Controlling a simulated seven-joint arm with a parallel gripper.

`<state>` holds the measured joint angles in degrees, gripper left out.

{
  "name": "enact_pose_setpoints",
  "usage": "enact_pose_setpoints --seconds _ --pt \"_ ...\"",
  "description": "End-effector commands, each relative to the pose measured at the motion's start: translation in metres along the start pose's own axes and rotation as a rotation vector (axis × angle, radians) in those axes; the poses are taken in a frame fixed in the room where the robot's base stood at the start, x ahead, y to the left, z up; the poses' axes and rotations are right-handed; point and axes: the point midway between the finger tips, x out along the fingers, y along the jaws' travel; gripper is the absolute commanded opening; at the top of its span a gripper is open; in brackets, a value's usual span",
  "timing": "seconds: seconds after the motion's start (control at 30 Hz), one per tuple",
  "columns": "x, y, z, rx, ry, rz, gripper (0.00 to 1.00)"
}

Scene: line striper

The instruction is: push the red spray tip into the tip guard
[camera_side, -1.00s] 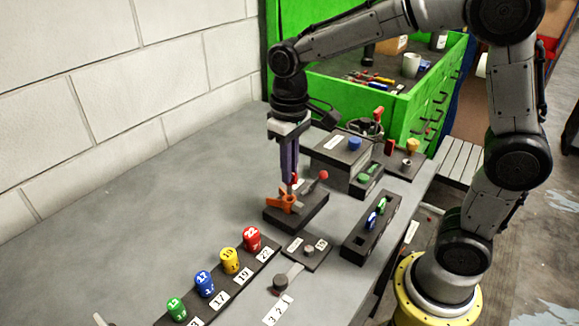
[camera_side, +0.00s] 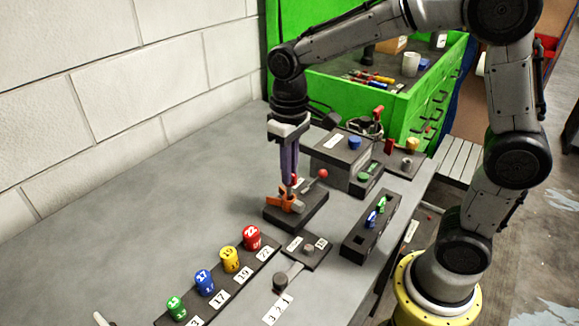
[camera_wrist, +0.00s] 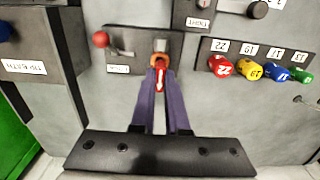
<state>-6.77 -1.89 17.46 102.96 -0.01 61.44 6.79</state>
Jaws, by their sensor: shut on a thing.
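The red spray tip (camera_wrist: 161,78), with a white arrow mark on it, is between the two purple fingers of my gripper (camera_wrist: 161,82). The fingers are shut on it and point down. The orange tip guard (camera_wrist: 157,59) is right at the tip's far end in the wrist view. In the side view the guard (camera_side: 284,203) sits on a black block (camera_side: 312,211), directly under my gripper (camera_side: 290,183), with a grey stub beside it. The fingers and guard hide how deep the tip sits in the guard.
A lever with a red ball knob (camera_side: 322,173) stands on the same block, close to the fingers. A rack (camera_side: 222,292) holds red, yellow, blue and green numbered caps. A black slotted holder (camera_side: 357,245) stands to the right. The tabletop at left is clear.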

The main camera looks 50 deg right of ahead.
Motion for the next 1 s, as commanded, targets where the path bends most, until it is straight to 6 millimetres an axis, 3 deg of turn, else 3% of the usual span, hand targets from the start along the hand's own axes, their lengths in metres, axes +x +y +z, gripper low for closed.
enact_pose_setpoints --seconds 1.0 --pt "0.012 0.0 0.0 0.0 0.0 0.0 0.0"
